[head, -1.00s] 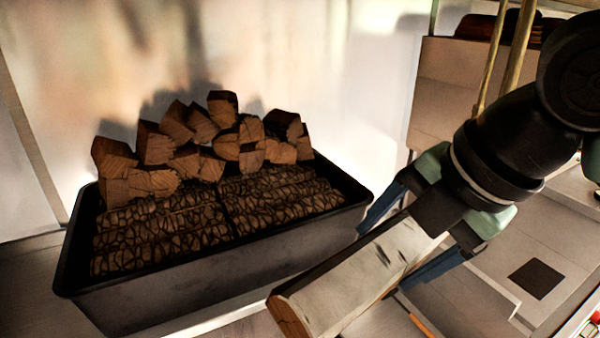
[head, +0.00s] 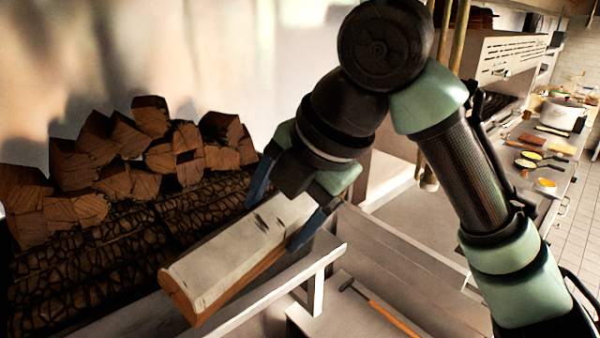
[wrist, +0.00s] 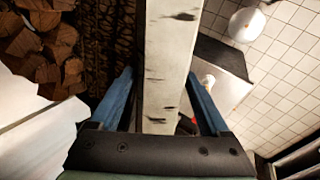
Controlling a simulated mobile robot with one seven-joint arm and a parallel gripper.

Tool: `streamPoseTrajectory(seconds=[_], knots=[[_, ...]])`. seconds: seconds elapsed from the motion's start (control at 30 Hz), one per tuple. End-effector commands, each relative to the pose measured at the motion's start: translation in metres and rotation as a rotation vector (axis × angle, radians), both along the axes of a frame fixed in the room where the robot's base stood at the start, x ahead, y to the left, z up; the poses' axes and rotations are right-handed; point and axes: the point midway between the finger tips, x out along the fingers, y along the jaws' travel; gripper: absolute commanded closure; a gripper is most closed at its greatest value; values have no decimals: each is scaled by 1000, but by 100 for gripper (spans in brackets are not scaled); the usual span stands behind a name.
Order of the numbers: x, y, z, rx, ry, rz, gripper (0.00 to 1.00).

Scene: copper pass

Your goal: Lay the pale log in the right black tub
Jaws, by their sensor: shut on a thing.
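The pale log (head: 235,250) has a whitish bark face and brown cut sides. It slants down to the lower left in the head view, and its pale face also fills the middle of the wrist view (wrist: 165,50). My gripper (head: 275,225) is shut on it, with blue fingers on both sides. No second tub is distinguishable.
A pale metal ledge (head: 290,275) runs below the held log. A hammer (head: 380,305) lies lower right. A counter with a pot (head: 562,112) stands far right.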

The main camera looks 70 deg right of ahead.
Motion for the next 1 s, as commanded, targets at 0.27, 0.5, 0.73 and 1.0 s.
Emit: streamPoseTrajectory(seconds=[0.27, 0.5, 0.73, 1.0], knots=[[31, -7, -4, -3, -4, 1, 100], [57, -13, -7, -1, -5, 0, 100], [82, -18, -10, -2, -3, 0, 100], [109, -24, -15, -1, -4, -1, 100]])
